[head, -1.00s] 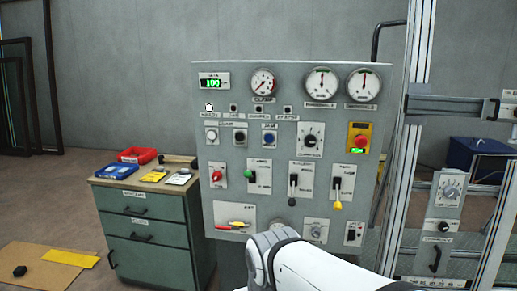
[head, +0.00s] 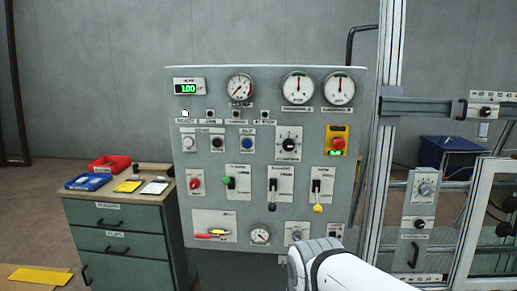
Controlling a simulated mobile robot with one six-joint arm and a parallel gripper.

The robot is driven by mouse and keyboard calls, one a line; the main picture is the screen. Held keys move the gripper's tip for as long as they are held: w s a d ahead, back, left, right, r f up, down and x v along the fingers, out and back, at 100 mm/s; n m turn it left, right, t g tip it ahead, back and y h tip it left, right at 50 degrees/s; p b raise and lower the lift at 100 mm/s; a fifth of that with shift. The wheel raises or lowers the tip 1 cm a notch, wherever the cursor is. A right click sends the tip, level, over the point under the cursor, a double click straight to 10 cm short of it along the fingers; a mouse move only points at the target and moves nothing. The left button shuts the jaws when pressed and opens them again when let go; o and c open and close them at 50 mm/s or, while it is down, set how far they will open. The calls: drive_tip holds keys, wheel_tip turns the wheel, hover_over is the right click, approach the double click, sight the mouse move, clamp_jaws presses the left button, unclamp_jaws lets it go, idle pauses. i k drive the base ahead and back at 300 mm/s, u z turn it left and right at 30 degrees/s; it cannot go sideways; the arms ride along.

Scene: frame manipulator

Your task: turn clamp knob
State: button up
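A grey control panel (head: 265,165) stands upright in front of me. A black rotary knob (head: 289,145) with a white pointer mark sits on a white plate right of the panel's middle. Its label is too small to read surely. A smaller grey knob (head: 297,234) is near the panel's bottom edge. On the frame to the right are another round dial knob (head: 424,188) and a black knob (head: 419,224) below it. I cannot tell by label which is the clamp knob. My white arm enters at the bottom right; my gripper is not visible.
The panel also bears a red button on yellow (head: 337,141), a red knob (head: 195,183), levers (head: 272,195) and gauges (head: 240,87). A green drawer cabinet (head: 125,235) with trays stands left. An aluminium frame (head: 381,140) with glazed doors (head: 495,225) stands right.

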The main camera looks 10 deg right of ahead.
sight(289, 144)
drive_tip(key=u, duration=0.05)
drive_tip(key=i, duration=1)
drive_tip(key=z, duration=0.05)
